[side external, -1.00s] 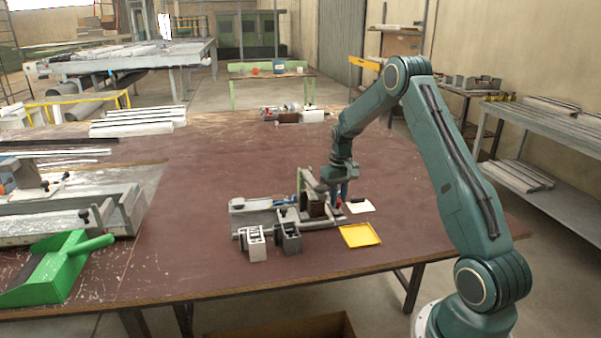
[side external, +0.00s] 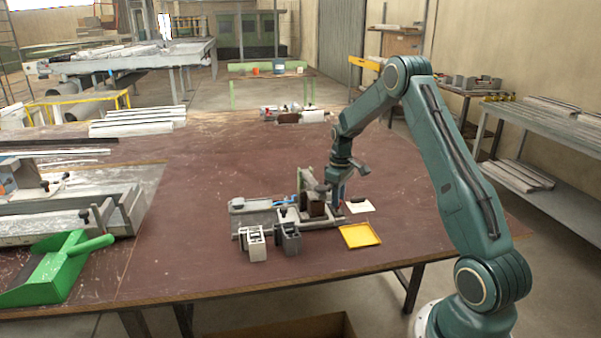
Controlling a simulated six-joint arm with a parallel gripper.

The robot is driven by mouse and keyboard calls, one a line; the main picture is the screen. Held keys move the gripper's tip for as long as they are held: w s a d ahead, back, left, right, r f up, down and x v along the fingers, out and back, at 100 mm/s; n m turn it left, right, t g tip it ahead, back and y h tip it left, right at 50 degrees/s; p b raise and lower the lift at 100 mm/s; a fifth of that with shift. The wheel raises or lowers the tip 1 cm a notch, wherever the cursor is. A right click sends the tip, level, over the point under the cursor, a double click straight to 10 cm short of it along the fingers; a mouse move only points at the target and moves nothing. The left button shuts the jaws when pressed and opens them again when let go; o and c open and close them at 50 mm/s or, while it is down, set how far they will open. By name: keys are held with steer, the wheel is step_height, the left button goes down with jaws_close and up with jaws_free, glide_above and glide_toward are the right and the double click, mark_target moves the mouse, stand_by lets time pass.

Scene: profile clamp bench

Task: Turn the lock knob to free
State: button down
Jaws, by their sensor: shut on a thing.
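The clamp fixture (side external: 262,217) stands on the brown bench, with a grey base, a pale green upright and a dark brown block (side external: 317,209). My gripper (side external: 338,197) points down at the fixture's right end, beside the brown block. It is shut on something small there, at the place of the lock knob. The fingers and the arm's end hide most of the knob, so its shape and pointing cannot be read. Two clamp-like blocks, one light grey (side external: 252,243) and one dark grey (side external: 287,240), stand in front of the fixture.
A yellow tray (side external: 360,235) and a white card (side external: 361,206) lie just right of the fixture. A green dustpan (side external: 50,270) and a grey metal machine bed (side external: 60,218) are at the left. The bench middle behind the fixture is clear.

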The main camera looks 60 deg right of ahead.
steer(key=c, duration=1.2)
jaws_free()
steer(key=shift+r, duration=0.1)
step_height(320, 180, up, 14)
